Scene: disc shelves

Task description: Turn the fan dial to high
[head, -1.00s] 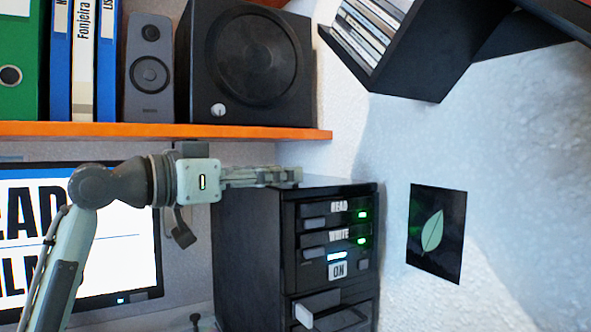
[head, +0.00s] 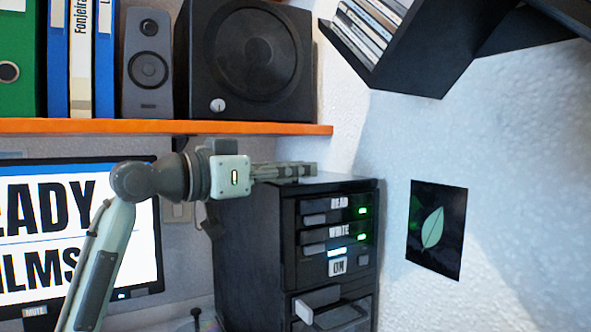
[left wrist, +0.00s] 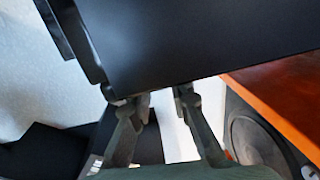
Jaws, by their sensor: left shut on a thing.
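I cannot pick out a dial marked for a fan in either view. My left gripper (head: 310,170) reaches in from the left, just above the top of the black disc tower (head: 248,255). In the left wrist view my gripper's two fingers (left wrist: 158,95) come up to the edge of a large dark panel (left wrist: 200,40) that fills the top. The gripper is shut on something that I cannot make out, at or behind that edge. My right gripper is in neither view.
An orange shelf (head: 150,127) runs just above my left arm and carries a large black speaker (head: 250,55) with a small pale knob. A monitor (head: 90,200) stands behind the arm. A black disc rack (head: 420,65) hangs at upper right.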

